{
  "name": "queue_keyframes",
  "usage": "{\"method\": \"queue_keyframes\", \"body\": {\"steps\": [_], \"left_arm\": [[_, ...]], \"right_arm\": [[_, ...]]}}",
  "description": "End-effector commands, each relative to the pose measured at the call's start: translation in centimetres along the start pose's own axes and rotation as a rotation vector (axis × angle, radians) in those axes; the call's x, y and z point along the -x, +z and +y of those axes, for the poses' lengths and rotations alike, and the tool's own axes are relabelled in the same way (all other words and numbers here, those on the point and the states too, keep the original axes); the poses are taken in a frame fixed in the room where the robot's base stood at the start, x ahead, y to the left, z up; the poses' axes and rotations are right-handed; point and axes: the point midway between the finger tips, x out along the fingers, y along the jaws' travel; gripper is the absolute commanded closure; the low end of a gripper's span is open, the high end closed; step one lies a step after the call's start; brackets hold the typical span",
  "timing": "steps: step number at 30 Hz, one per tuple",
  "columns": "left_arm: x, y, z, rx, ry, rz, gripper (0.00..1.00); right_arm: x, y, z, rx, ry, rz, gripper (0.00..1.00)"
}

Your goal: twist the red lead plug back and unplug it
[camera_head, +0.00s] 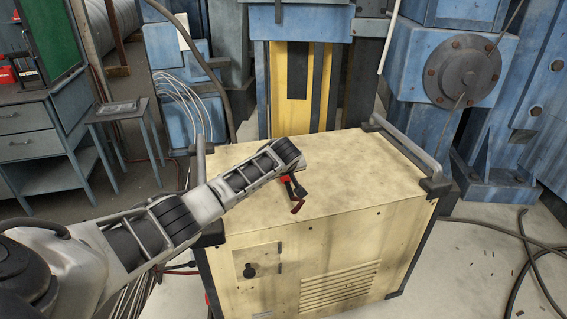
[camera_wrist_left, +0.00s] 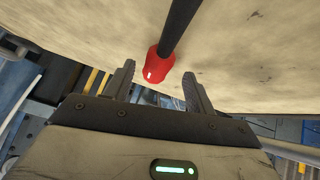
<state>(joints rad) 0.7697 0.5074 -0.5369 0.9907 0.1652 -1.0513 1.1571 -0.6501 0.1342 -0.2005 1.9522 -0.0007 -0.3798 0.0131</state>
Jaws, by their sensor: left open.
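The red lead plug (camera_wrist_left: 160,66) shows in the left wrist view against a cream panel, with a small white mark on it and a black lead (camera_wrist_left: 178,25) running up from it. My left gripper (camera_wrist_left: 159,72) is open. The plug lies ahead of and between its two dark fingertips, with gaps visible on both sides. In the head view my left gripper (camera_head: 292,188) is over the cream cabinet (camera_head: 345,175). Small red parts show at its end, but I cannot tell which is the plug. The socket is hidden. My right gripper is not in view.
Blue machinery (camera_head: 450,70) stands behind. A grey workbench (camera_head: 40,140) is at the left. Black cables (camera_head: 530,260) lie on the floor at right.

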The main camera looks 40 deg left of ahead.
Motion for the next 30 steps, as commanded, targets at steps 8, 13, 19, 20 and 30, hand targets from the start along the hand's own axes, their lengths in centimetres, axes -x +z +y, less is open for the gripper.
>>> {"method": "queue_keyframes", "body": {"steps": [8,13,19,20,30], "left_arm": [[5.1,0.0,0.1,0.0,0.006,0.003,0.45],[8.8,-0.1,0.1,0.0,0.008,0.005,0.45],[12.6,-0.1,0.1,0.001,0.006,0.005,0.45],[13.0,-0.1,0.1,0.001,0.007,0.005,0.45],[14.7,-0.1,0.1,0.0,0.003,0.003,0.45]], "right_arm": [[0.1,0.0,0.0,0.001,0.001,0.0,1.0],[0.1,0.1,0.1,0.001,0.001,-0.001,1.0],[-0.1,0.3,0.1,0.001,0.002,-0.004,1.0],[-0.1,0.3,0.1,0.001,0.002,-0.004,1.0],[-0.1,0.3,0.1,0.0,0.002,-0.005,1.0]]}}
